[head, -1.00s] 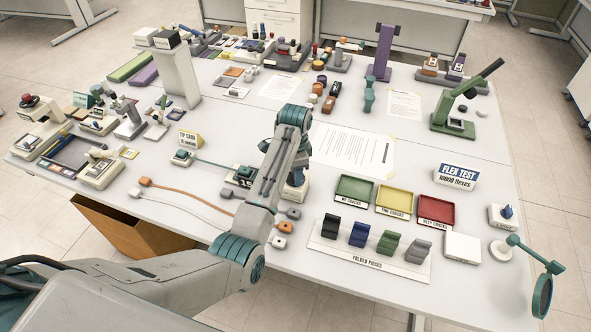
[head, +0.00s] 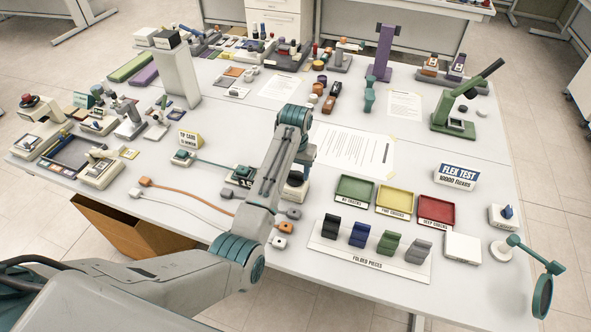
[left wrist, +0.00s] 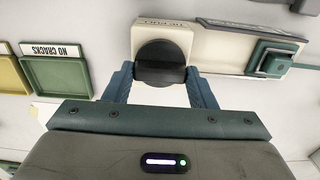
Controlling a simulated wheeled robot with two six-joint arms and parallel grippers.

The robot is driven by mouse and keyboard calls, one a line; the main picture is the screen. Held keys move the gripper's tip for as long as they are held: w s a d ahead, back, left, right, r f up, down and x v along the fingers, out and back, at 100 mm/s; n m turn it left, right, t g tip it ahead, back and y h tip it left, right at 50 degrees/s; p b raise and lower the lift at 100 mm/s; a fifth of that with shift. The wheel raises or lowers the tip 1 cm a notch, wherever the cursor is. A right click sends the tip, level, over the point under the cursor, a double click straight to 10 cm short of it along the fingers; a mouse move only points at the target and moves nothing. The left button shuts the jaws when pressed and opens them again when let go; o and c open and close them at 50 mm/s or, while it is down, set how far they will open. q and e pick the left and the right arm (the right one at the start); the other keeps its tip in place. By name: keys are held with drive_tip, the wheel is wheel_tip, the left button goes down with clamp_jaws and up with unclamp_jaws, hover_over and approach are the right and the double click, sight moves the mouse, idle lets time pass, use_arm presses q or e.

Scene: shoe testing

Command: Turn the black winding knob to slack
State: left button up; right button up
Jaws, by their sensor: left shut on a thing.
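The black winding knob (left wrist: 161,63) is round with a raised bar across it. It sits on a cream block (left wrist: 198,46) with lettering along its edge, seen in the left wrist view. My left gripper (left wrist: 163,75) has one blue finger on each side of the knob and is shut on it. In the head view my left arm covers most of the gripper and knob; part of the cream block (head: 296,190) shows beside the arm. My right gripper is in neither view.
A green square button unit (left wrist: 274,58) adjoins the cream block. Green (head: 355,188), yellow (head: 395,199) and red (head: 436,211) trays and a rack of folded pieces (head: 368,262) stand to the right. A paper sheet (head: 355,150) lies behind.

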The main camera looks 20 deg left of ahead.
use_arm(q)
drive_tip(key=n, duration=0.3)
drive_tip(key=shift+s+f+n, duration=0.1)
drive_tip(key=shift+f+n, duration=0.05)
drive_tip(key=shift+n, duration=0.15)
drive_tip(key=n, duration=0.5)
drive_tip(key=shift+n, duration=0.3)
drive_tip(key=n, duration=0.8)
drive_tip(key=shift+n, duration=0.4)
drive_tip(key=o, duration=1)
